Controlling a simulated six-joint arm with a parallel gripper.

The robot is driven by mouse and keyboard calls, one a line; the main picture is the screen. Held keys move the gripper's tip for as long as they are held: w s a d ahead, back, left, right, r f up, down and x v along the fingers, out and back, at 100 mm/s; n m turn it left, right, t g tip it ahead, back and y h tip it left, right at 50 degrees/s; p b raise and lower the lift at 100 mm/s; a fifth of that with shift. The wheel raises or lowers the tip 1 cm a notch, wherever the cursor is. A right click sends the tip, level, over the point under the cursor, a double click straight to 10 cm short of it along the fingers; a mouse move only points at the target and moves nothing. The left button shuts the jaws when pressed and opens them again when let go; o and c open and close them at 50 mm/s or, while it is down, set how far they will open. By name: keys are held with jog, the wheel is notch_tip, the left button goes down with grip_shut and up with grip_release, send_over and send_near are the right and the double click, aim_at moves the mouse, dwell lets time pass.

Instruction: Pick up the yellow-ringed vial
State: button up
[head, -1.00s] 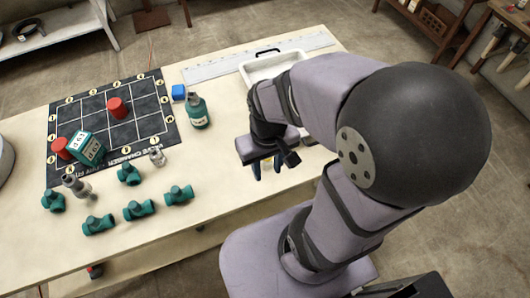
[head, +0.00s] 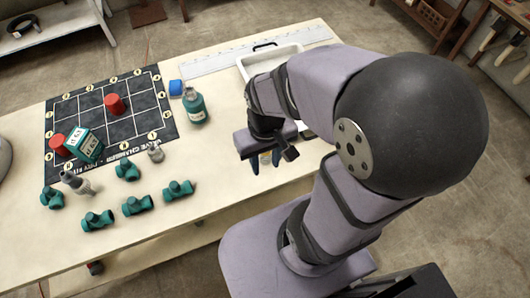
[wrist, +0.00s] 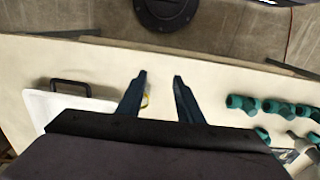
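My gripper (wrist: 160,82) is open over the bare table near its front edge, its two dark blue fingers apart. A small pale thing with a yellow band, likely the yellow-ringed vial (wrist: 146,100), shows between the fingers in the wrist view, close to the left finger and partly hidden by it. In the head view my gripper (head: 264,165) points down, and a bit of yellowish colour shows between the fingertips. The rest of the vial is hidden by my wrist, and I cannot tell whether a finger touches it.
A white tray (head: 298,49) with a dark handle stands behind my gripper.

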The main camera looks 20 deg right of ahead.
jog(key=o, duration=0.4)
jog(key=shift+c, duration=0.2)
